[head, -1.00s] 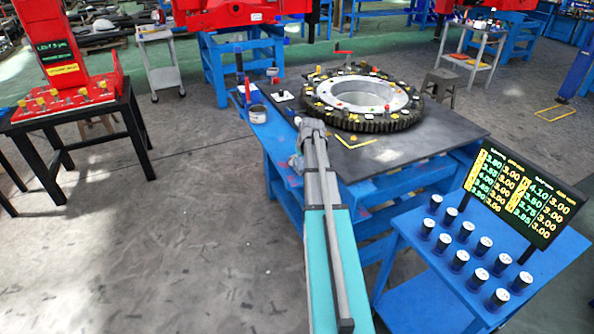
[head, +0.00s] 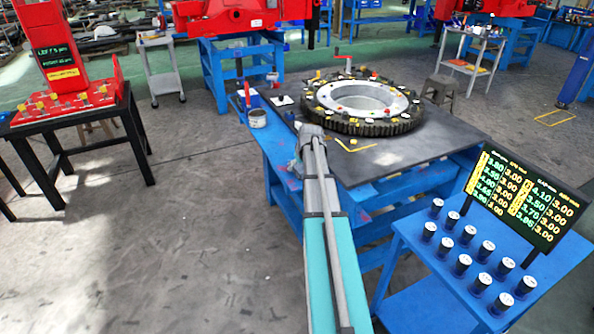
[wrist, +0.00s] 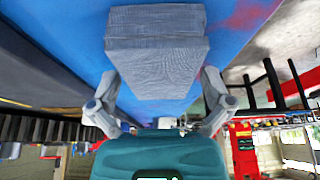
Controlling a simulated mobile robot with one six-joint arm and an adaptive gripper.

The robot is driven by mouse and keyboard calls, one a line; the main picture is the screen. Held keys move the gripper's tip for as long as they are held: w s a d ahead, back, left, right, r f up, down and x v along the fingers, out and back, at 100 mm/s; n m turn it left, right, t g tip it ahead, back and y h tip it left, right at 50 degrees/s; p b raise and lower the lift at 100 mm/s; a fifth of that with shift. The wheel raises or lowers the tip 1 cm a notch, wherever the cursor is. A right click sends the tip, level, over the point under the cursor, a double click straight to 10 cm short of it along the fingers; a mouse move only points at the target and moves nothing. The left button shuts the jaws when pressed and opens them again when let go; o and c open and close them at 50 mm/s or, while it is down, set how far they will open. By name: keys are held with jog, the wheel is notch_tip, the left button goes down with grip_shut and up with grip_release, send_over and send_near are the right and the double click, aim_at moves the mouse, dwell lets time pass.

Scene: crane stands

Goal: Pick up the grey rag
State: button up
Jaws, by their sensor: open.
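The grey rag (wrist: 155,70) looks like a folded, block-shaped bundle of woven cloth in the wrist view. It is against the blue bench surface (wrist: 75,30). My gripper (wrist: 160,84) is open, with one finger on each side of the rag's near part. I see no clear grip, and whether the fingers touch it I cannot tell. In the head view my gripper (head: 298,160) is low over the left edge of the blue bench (head: 285,185). The rag cannot be made out there behind my arm.
A large toothed ring (head: 362,124) with small parts lies on the bench's dark top, right of my gripper. A grey tin (head: 257,118) stands on the blue ledge behind. A blue stand (head: 410,285) with several dark cylinders and a display is at right.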

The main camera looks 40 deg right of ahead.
jog(key=shift+f, duration=0.25)
dwell(0.4)
jog(key=c, duration=1)
jog(key=shift+r, duration=0.1)
notch_tip(320, 180, up, 3)
jog(key=shift+f+p, duration=0.2)
jog(key=shift+p, duration=0.95)
jog(key=d+r+p, duration=0.3)
jog(key=d, duration=0.1)
jog(key=w+d+r+p, duration=0.1)
jog(key=d+r+p, duration=0.3)
jog(key=d, duration=0.1)
jog(key=w+d+r+p, duration=0.1)
jog(key=d+r+p, duration=0.2)
jog(key=d, duration=0.1)
jog(key=shift+w+d+r+p, duration=0.2)
jog(key=shift+d+r+p, duration=0.15)
jog(key=shift+d+p, duration=0.05)
